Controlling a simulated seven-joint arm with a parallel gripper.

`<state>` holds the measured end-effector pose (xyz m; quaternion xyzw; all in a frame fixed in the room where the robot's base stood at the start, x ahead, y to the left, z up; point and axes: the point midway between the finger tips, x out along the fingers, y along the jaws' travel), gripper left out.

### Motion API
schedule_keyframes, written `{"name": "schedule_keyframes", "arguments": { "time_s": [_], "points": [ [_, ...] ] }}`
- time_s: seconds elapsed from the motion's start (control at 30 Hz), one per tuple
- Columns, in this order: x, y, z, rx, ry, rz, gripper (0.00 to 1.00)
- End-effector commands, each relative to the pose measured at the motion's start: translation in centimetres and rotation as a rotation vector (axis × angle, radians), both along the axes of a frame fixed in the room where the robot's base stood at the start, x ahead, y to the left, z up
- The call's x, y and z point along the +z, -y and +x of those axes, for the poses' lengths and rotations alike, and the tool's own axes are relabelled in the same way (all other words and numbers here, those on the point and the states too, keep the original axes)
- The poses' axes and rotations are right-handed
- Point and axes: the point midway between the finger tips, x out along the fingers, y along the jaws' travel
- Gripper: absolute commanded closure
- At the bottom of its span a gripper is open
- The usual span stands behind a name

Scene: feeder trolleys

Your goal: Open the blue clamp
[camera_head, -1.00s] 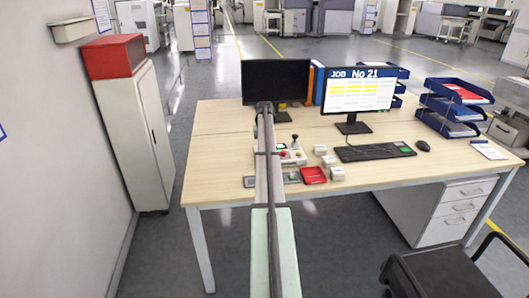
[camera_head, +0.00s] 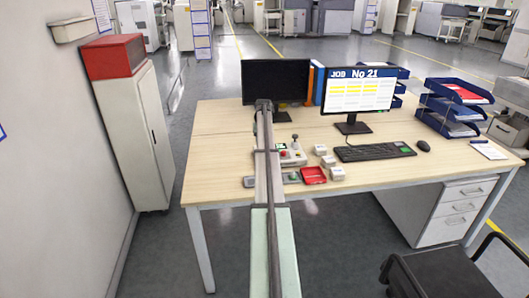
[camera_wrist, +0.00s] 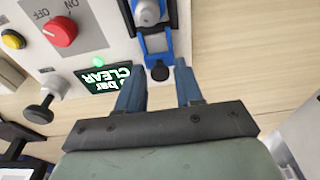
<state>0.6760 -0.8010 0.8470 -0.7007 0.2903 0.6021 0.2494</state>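The blue clamp (camera_wrist: 156,42) shows at the top middle of the wrist view. It is a blue frame with a grey metal part and a black rounded tip (camera_wrist: 160,72) at its near end, beside the edge of a white control panel (camera_wrist: 103,20). My gripper (camera_wrist: 157,78) has two blue fingers spread apart, with the black tip between or just beyond their ends. I cannot tell whether they touch it. Nothing is gripped. In the head view my arm hides the gripper and the clamp.
The panel carries a red knob (camera_wrist: 60,31) marked ON and OFF, a yellow button (camera_wrist: 13,39), a black knob (camera_wrist: 40,112) and a green display (camera_wrist: 104,78) reading CLEAR, 0 bar. On the desk (camera_head: 220,150) are a red tray (camera_head: 313,175), small white blocks, a keyboard (camera_head: 374,152) and monitors.

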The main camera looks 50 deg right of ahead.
Motion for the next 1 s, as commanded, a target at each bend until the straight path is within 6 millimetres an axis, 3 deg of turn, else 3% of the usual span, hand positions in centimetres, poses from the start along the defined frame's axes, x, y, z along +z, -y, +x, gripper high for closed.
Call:
{"name": "schedule_keyframes", "arguments": {
  "time_s": [0.1, 0.63, 1.0],
  "points": [
    [0.0, 0.0, 0.0, 0.000, -0.001, 0.001, 0.55],
    [0.1, -0.1, -0.1, 0.000, -0.001, 0.001, 0.55],
    [2.5, -0.6, -0.6, 0.000, 0.000, 0.000, 0.55]
  ]
}}
